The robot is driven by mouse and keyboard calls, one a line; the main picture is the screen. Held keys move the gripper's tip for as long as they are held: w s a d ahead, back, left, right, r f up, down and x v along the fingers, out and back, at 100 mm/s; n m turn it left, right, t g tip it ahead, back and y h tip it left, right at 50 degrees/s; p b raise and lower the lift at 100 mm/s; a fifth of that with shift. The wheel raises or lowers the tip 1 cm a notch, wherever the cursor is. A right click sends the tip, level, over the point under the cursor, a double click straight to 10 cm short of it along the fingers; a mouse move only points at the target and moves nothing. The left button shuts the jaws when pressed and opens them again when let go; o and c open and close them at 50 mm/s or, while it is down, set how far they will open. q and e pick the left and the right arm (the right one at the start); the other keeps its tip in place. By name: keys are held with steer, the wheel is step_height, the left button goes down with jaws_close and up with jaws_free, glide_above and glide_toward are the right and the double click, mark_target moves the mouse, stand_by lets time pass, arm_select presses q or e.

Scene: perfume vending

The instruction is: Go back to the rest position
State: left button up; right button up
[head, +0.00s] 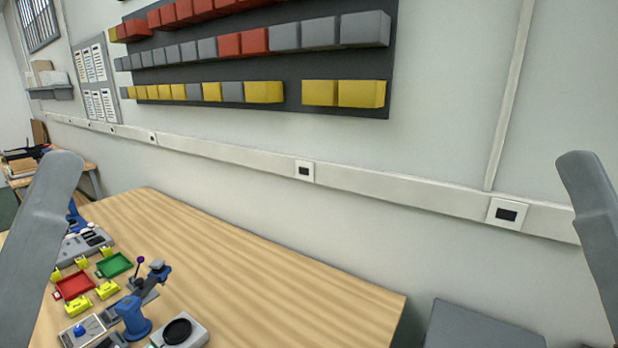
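Only grey links of my two arms show, one at the left edge and one at the right edge of the head view. Both rise from below to rounded upper ends and touch nothing that I can see. Neither gripper is in the picture, so I cannot see their fingers or whether they hold anything.
A wooden table (250,270) stands at lower left. On it are a red tray (73,286), a green tray (114,265), a blue device (133,318) and a round black pad (177,331). The table's right part is clear. Bins (345,93) hang on the wall.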

step_height(320, 180, up, 30)
steer(key=p, duration=2.7)
steer(key=shift+r, duration=0.1)
